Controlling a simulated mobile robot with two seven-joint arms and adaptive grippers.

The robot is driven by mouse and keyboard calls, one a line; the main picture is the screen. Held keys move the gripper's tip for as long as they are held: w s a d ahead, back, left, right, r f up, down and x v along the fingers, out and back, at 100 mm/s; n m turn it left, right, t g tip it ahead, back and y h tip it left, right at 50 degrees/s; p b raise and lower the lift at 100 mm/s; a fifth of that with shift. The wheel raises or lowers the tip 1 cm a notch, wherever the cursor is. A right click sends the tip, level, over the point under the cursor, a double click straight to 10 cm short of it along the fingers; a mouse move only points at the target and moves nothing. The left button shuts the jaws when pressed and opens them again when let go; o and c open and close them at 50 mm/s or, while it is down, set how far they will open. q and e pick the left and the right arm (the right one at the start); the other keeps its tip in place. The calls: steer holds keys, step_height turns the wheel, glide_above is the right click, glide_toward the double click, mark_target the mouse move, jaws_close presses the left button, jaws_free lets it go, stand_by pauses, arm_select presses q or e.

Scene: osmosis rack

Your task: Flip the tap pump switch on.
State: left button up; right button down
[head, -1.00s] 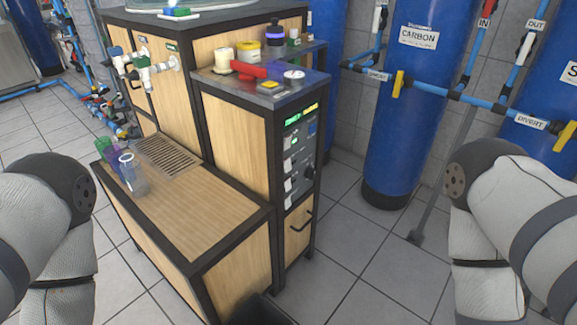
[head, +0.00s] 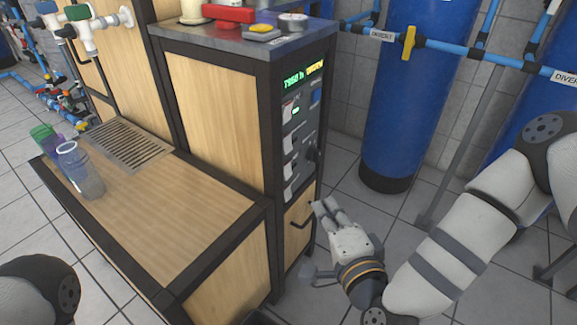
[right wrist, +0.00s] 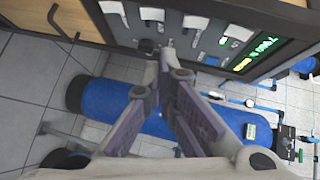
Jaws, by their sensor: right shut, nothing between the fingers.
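The control panel (head: 302,135) is on the narrow side of the wood-and-black cabinet, with a lit green and yellow display (head: 304,73) at its top. Several white-labelled switches run down it, with a small green light near the top one; the label text is too small to read, so I cannot tell which is the tap pump switch. The panel (right wrist: 205,52) also shows in the right wrist view. My right gripper (head: 321,206) is shut and empty, in front of the cabinet, below the panel and near the drawer handle. My left gripper is out of view.
A black drawer handle (head: 301,222) sits below the panel. A blue tank (head: 412,100) with pipes stands behind and right. Cups (head: 85,172) stand on the low wooden counter (head: 165,215) at left. Tiled floor is open right of the cabinet.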

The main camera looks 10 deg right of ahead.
step_height(320, 180, up, 2)
steer(key=w+d+m+t, duration=0.1)
steer(key=w+m, duration=0.1)
steer(key=b, duration=0.1)
glide_toward(288, 144)
steer(key=w+d+f, duration=0.2)
steer(key=w+d, duration=0.2)
steer(key=d, duration=0.1)
steer(key=shift+n+h, duration=0.3)
steer(key=shift+h, duration=0.1)
steer(key=shift+w+a+f+b, duration=0.2)
steer(key=shift+w+a, duration=0.45)
steer(key=shift+a, duration=0.1)
steer(key=shift+w+a+f+b, duration=0.15)
steer(key=shift+w+a, duration=0.5)
steer(key=shift+a, duration=0.15)
